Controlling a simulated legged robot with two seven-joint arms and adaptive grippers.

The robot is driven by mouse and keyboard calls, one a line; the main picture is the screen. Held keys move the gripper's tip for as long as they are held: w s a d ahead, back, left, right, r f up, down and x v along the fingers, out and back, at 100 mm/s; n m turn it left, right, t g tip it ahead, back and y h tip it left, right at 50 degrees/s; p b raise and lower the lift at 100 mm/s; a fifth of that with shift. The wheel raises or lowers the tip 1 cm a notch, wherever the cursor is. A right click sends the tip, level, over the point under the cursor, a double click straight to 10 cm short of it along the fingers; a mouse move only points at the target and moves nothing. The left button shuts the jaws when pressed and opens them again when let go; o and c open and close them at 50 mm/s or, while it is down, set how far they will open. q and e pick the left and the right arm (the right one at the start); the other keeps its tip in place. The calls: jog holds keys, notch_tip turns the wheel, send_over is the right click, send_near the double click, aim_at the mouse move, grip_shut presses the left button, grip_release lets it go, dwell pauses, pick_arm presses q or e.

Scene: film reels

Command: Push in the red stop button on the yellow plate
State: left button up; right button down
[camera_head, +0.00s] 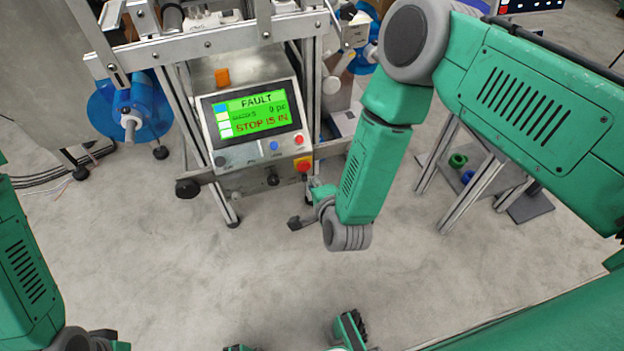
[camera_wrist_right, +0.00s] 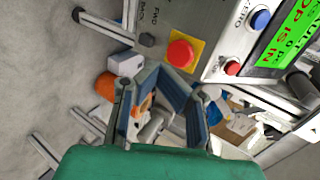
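In the right wrist view the red button (camera_wrist_right: 181,53) shows unobstructed on the yellow plate (camera_wrist_right: 196,41), beyond my fingertips and slightly right. My right gripper (camera_head: 311,184) is just below the button in the head view, partly hidden behind its arm. In the wrist view its fingers (camera_wrist_right: 158,70) converge with tips together and nothing between them. I cannot tell whether it touches the button.
The box's green screen (camera_head: 253,113) reads "FAULT" and "STOP IS IN". A smaller red button (camera_head: 299,140) and a blue button (camera_head: 274,146) are close to the stop button. A metal frame (camera_head: 225,40) stands behind the box. The floor in front is clear.

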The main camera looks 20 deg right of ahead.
jog(key=p+v, duration=0.2)
jog(key=v, duration=0.6)
jog(key=shift+f, duration=0.1)
jog(key=s+d+r+n+g+p, duration=0.2)
jog(key=s+d+n+g+p, duration=0.1)
jog(key=s+d+n+g, duration=0.2)
jog(key=s+d+r+n+g+p, duration=0.3)
jog(key=s+d+n+g, duration=0.3)
jog(key=s+d+n, duration=0.3)
jog(key=s+n, duration=0.4)
jog(key=s, duration=0.3)
jog(key=shift+s+r+h, duration=0.3)
jog(key=shift+s, duration=0.05)
jog(key=shift+w+a, duration=0.1)
